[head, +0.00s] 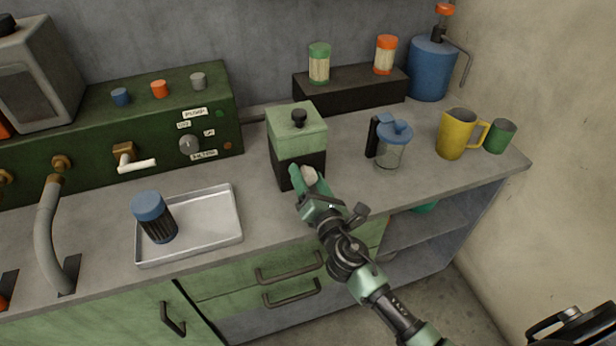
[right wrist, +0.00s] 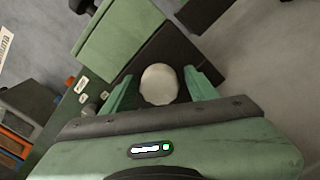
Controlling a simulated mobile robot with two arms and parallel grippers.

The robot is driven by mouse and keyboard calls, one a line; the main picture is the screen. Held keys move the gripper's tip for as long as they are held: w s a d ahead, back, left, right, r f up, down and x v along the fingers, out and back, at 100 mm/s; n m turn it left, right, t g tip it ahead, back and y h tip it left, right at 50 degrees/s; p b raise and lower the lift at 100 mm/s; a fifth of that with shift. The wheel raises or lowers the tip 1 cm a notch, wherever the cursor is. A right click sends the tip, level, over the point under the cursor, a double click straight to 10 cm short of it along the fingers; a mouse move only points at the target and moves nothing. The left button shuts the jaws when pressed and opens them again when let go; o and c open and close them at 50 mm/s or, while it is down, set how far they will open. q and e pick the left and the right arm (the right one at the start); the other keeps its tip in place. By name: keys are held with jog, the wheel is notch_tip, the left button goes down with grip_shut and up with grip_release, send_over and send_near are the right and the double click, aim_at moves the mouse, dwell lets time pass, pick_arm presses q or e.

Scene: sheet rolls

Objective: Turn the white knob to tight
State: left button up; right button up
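The white knob (head: 308,175) is on the front of a box with a pale green top and black lower part (head: 298,140). In the right wrist view the knob (right wrist: 160,85) is a round, cream-white disc facing the camera, between the fingertips. My right gripper (head: 303,183) is at the box's front. In the wrist view its green fingers (right wrist: 162,90) stand on either side of the knob, with a visible gap on the right side; contact on the left cannot be told. No tight marking is readable. My left gripper is not in view.
A metal tray (head: 222,240) with a blue-capped jar (head: 153,217) lies to the left. A blue-lidded clear jar (head: 390,150) stands to the right, with a yellow mug (head: 455,135) and green cup (head: 499,137) beyond. A green control panel (head: 70,150) is behind the tray.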

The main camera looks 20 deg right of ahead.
jog(key=c, duration=1)
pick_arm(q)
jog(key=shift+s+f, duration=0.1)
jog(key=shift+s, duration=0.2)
pick_arm(e)
grip_shut()
